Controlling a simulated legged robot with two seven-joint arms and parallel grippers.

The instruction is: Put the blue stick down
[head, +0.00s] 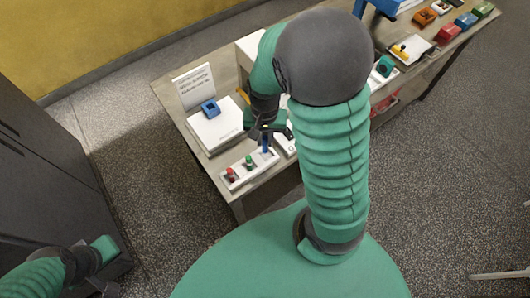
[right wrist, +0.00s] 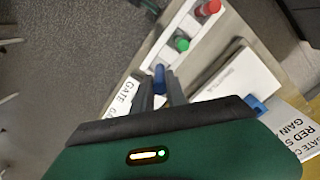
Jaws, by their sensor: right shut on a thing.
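My right gripper (head: 266,133) is shut on the blue stick (head: 265,146), over the far end of a white rack (head: 240,176). In the right wrist view, the blue stick (right wrist: 160,74) shows between the fingertips of my right gripper (right wrist: 164,84). The stick lines up with the red stick (head: 230,173) and green stick (head: 249,161) standing in the rack. Whether its lower end sits in the rack or hangs just above is hidden.
A white box (head: 217,126) with a blue block (head: 210,107) on it lies left of the rack. A printed sign (head: 193,86) stands behind. Colored blocks and a tray (head: 411,49) lie farther along the table. A dark cabinet (head: 45,190) stands at left.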

